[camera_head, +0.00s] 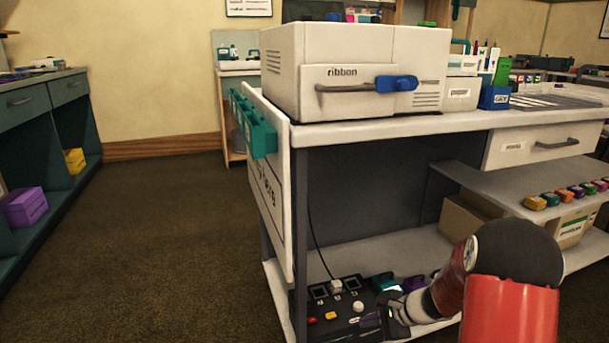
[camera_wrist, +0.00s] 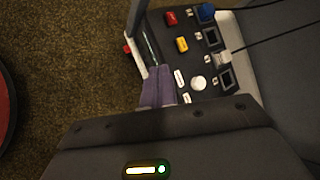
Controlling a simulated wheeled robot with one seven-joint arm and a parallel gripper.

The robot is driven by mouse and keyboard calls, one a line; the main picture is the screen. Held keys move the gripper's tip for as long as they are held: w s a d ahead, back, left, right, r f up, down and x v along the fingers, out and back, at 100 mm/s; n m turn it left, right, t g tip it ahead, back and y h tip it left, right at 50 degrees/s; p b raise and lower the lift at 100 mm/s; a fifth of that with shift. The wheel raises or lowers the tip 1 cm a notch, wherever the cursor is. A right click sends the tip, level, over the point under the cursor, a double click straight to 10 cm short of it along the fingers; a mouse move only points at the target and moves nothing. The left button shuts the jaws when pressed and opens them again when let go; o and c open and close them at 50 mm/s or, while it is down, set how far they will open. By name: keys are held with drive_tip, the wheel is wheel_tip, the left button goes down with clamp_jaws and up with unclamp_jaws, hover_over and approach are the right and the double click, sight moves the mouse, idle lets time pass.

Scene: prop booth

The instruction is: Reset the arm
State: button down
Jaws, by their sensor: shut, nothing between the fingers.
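My red and dark arm reaches low at the right of the head view. My gripper (camera_head: 397,310) is near the lower shelf, at the right end of a black control panel (camera_head: 343,306). In the wrist view my gripper (camera_wrist: 157,82) is shut and empty, and its fingers overlap the panel's edge in the picture. The panel (camera_wrist: 210,90) shows red, yellow, blue and white controls and a cable there. I cannot tell whether the fingers touch it. My arm hides part of the lower shelf.
A white printer-like box labelled "ribbon" (camera_head: 345,100) stands on the workbench top (camera_head: 420,124). Small coloured blocks (camera_head: 570,192) line the middle shelf. Teal and purple items (camera_head: 384,282) lie behind my gripper. Open carpet (camera_head: 140,240) lies left, before a dark cabinet (camera_head: 30,115).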

drive_tip(key=s+a+r+n+g+h+p, duration=0.15)
drive_tip(key=s+r+n, duration=0.35)
drive_tip(key=r, duration=0.5)
drive_tip(key=s+a+r+n+h+p, duration=0.1)
drive_tip(key=s+a+r+n+p, duration=0.2)
drive_tip(key=s+r, duration=0.45)
drive_tip(key=s+d+r+n+t+h+p, duration=0.2)
drive_tip(key=s+r+n, duration=0.5)
drive_tip(key=s+r, duration=0.7)
drive_tip(key=s+d+h+p, duration=0.1)
drive_tip(key=h+p, duration=0.1)
drive_tip(key=h, duration=0.1)
drive_tip(key=shift+s+r+p, duration=0.25)
drive_tip(key=shift+s+p, duration=0.1)
drive_tip(key=shift+s, duration=0.05)
drive_tip(key=shift+d+t+h, duration=0.15)
drive_tip(key=shift+t+h, duration=0.1)
